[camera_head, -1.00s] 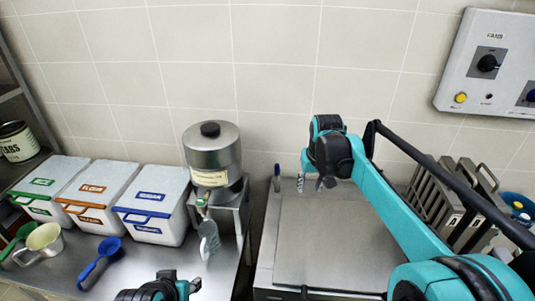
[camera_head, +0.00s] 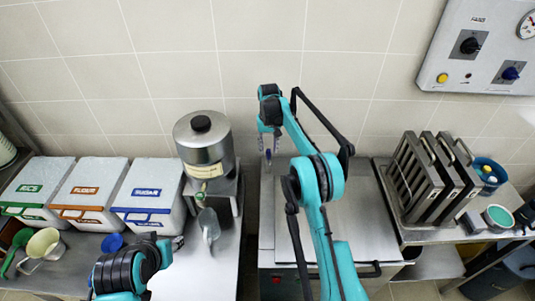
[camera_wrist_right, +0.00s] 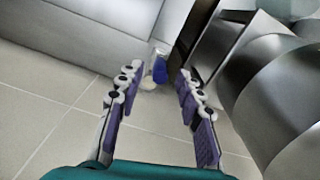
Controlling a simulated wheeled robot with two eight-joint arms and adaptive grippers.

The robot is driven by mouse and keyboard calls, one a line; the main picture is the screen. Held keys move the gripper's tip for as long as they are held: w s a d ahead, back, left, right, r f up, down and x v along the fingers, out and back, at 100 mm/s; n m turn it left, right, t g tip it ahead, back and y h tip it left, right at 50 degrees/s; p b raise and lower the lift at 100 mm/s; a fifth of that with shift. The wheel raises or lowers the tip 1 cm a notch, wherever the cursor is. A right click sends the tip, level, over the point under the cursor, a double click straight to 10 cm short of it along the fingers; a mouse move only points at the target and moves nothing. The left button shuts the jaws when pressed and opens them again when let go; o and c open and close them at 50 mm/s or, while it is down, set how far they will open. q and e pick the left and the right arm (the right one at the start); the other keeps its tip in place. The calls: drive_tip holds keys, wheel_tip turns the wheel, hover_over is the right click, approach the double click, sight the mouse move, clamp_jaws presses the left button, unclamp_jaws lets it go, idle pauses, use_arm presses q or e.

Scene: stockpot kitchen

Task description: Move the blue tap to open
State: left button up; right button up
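The blue tap (camera_head: 268,157) is a small blue lever at the back left corner of the steel appliance, close to the wall. In the right wrist view the blue tap (camera_wrist_right: 160,70) shows between and beyond the fingertips, with a pale round part below it. My right gripper (camera_head: 269,146) points down over the tap. Its fingers (camera_wrist_right: 152,88) are apart with nothing held between them; contact with the tap does not show. My left gripper (camera_head: 177,243) is low at the left, in front of the bins, and its finger opening is unclear.
Labelled bins (camera_head: 148,190) are further left. A slotted rack (camera_head: 415,180) and a blue tub (camera_head: 488,178) stand right. A control panel (camera_head: 470,60) hangs on the wall.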

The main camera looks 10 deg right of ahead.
sight(268, 157)
use_arm(q)
drive_tip(key=shift+f, duration=0.2)
use_arm(e)
drive_tip(key=shift+f, duration=2.2)
use_arm(q)
drive_tip(key=shift+w, duration=0.1)
use_arm(e)
clamp_jaws()
